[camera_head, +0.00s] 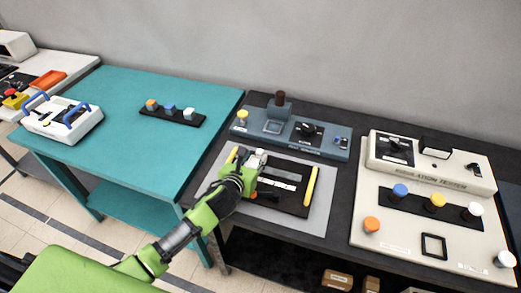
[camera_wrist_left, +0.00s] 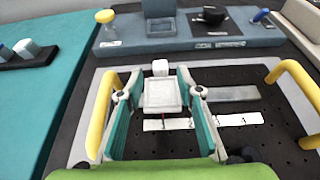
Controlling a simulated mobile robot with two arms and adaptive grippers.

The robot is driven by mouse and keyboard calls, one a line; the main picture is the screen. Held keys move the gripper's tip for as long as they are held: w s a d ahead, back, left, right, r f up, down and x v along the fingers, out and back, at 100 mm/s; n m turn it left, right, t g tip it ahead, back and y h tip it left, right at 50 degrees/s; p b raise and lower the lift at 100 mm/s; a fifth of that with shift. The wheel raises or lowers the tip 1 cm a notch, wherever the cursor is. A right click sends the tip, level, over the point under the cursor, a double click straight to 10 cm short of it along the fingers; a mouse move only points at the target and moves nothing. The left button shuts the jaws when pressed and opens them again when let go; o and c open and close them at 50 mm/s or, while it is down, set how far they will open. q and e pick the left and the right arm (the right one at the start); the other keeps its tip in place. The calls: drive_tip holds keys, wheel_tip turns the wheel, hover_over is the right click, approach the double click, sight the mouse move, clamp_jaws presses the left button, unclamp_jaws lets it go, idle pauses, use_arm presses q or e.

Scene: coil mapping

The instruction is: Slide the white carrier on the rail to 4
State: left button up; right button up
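The white carrier (camera_wrist_left: 163,96) sits at the left end of the grey rail (camera_wrist_left: 232,93) on a black perforated board (camera_head: 296,205). It also shows in the head view (camera_head: 250,161), partly covered by my gripper. A small white block (camera_wrist_left: 160,67) stands at its far side. My left gripper (camera_wrist_left: 161,84) has one finger on each side of the carrier, which fills the gap between the fingertips. White label strips (camera_wrist_left: 240,118) lie along the near side of the rail; their marks are too small to read. My right gripper is not in view.
Yellow handles stand left (camera_wrist_left: 100,125) and right (camera_wrist_left: 296,92) of the board. A blue-grey console (camera_head: 310,138) with knobs is behind it. A cream tester panel (camera_head: 405,250) is on the right, a teal table (camera_head: 120,125) on the left. The rail right of the carrier looks clear.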

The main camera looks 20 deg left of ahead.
sight(259, 152)
use_arm(q)
drive_tip(key=shift+x, duration=3.5)
drive_tip(key=shift+c, duration=0.3)
